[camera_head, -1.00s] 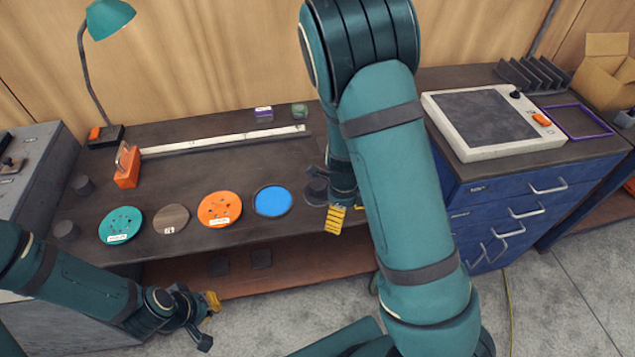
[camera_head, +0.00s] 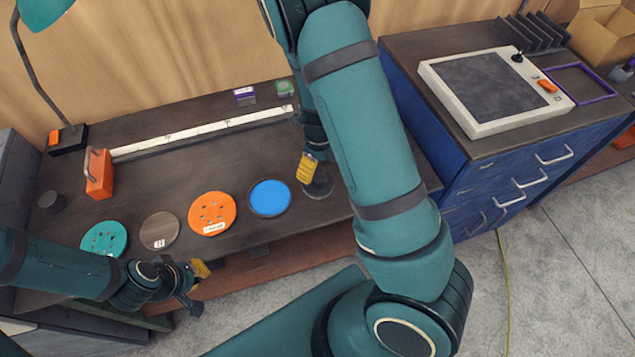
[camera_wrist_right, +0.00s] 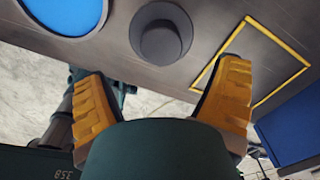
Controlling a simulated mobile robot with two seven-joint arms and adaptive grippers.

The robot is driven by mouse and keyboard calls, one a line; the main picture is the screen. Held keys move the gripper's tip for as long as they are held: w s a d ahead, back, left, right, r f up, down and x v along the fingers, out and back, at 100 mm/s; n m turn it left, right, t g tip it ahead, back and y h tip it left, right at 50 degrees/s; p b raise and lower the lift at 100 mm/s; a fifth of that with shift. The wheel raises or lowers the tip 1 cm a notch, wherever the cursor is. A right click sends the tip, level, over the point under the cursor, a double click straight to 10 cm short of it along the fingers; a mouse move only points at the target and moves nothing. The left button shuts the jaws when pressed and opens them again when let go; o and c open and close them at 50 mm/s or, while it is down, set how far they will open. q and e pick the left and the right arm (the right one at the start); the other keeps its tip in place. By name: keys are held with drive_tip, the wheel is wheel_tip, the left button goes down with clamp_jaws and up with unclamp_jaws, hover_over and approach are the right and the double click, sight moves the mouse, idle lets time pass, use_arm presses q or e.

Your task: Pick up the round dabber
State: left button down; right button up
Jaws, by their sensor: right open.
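The round dabber (camera_head: 319,186) is a dark grey disc with a smaller round knob on top. It sits on the dark bench, right of the blue disc, and my right gripper partly covers it in the head view. In the right wrist view the dabber (camera_wrist_right: 161,32) lies ahead of the fingertips, roughly centred between them and apart from both. My right gripper (camera_wrist_right: 165,75) is open and empty; it also shows in the head view (camera_head: 307,168). My left gripper (camera_head: 196,284) is open and empty near the bench's front edge.
Blue (camera_head: 269,197), orange (camera_head: 212,213), wood-brown (camera_head: 160,231) and teal (camera_head: 104,239) discs line the bench front. A yellow outlined rectangle (camera_wrist_right: 283,46) is marked right of the dabber. Blue drawers (camera_head: 490,190) stand at the right.

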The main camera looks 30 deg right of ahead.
sight(319, 176)
wheel_tip(319, 176, down, 2)
drive_tip(key=shift+w, duration=0.1)
drive_tip(key=shift+f+b, duration=0.3)
drive_tip(key=shift+f, duration=0.2)
wheel_tip(319, 176, down, 4)
drive_tip(key=shift+d+f+b, duration=0.1)
drive_tip(key=shift+f+b, duration=0.05)
drive_tip(key=shift+b, duration=0.3)
drive_tip(key=c, duration=1.3)
